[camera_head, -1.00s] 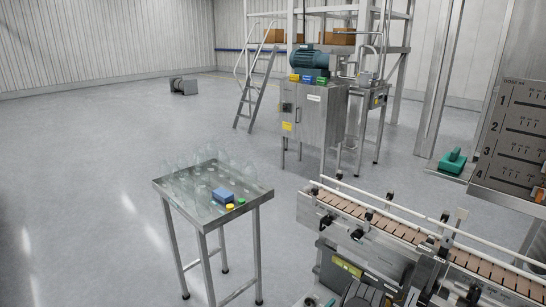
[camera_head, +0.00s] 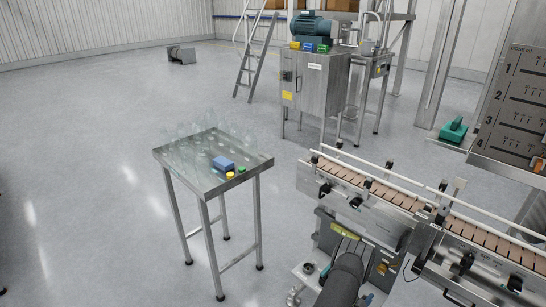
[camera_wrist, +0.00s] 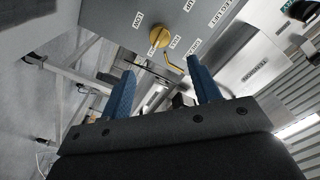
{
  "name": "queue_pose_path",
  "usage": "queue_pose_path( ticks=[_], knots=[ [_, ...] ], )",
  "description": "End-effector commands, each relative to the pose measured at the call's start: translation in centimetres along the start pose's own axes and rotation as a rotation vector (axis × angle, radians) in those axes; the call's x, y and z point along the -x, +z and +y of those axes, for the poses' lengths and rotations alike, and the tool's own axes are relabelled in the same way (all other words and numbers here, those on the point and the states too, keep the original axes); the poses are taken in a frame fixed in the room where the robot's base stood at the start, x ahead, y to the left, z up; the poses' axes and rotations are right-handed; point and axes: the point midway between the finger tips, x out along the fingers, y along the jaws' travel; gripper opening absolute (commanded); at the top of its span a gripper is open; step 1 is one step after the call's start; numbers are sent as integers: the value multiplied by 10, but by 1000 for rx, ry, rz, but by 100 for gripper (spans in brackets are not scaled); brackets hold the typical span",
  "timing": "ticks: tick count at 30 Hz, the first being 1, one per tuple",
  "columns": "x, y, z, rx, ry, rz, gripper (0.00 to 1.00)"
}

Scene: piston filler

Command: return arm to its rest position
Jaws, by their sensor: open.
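My gripper (camera_wrist: 163,84) shows in the wrist view with its two blue fingers apart and nothing between them. Beyond the fingertips is a grey panel (camera_wrist: 112,17) with a yellow knob (camera_wrist: 159,37), a small yellow lever (camera_wrist: 173,62) and white labels. Whether the fingertips are near or far from the panel is hard to tell; no contact shows. In the head view, a dark arm link of mine (camera_head: 343,280) rises at the bottom, in front of the conveyor (camera_head: 405,205).
A steel table (camera_head: 182,168) with clear bottles, a blue block (camera_head: 223,163) and yellow and green caps stands left of the conveyor. A steel cabinet machine (camera_head: 315,95) and a ladder (camera_head: 256,58) stand behind. A numbered board (camera_head: 515,105) is at right. The left floor is open.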

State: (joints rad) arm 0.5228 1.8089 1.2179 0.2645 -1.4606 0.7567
Motion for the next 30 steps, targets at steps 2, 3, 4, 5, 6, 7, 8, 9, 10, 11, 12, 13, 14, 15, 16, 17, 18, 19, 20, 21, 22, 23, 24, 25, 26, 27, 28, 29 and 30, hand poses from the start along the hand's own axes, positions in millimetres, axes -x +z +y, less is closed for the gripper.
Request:
queue_pose_path(
  ticks=[2,3,4,5,6,7,8,9,10,11,12,13,14,15,16,17,18,19,20,21,22,23,24,25,26,27,28,29,30],
  knots=[
    [-17,-1,0,0,-1,3,57],
    [-25,-1,0,0,-2,3,57],
    [-31,-1,0,0,-1,2,57],
    [-37,-1,0,0,-2,3,57],
    [-45,-1,0,0,-1,3,57],
    [-50,0,1,0,-1,2,57],
    [-56,0,0,0,-1,2,57],
    [-63,0,0,0,-1,2,57],
    [-69,0,0,0,-1,2,57],
    [-74,0,0,0,-1,2,57],
    [-81,0,0,1,-1,2,57],
    [-86,-1,0,1,-1,3,57],
    [-91,0,1,1,0,2,57],
    [-97,-1,1,1,-1,2,57],
    [-102,0,1,1,0,1,57],
    [-107,-1,1,1,-1,2,57],
    [-112,0,1,0,-1,1,57],
    [-117,0,1,0,-1,1,57],
    [-122,0,0,0,-2,2,57],
    [-127,0,0,1,-1,1,57],
    [-132,0,0,1,-2,1,57],
    [-132,0,1,18,0,-1,57],
    [-131,1,1,54,1,-2,57],
    [-130,0,1,79,1,-2,57],
    [-130,0,1,103,1,-2,57],
    [-130,0,1,135,0,-2,57],
    [-130,0,1,159,0,-2,57],
    [-130,0,1,184,0,-1,57],
    [-130,0,1,216,0,-1,57]
  ],
)
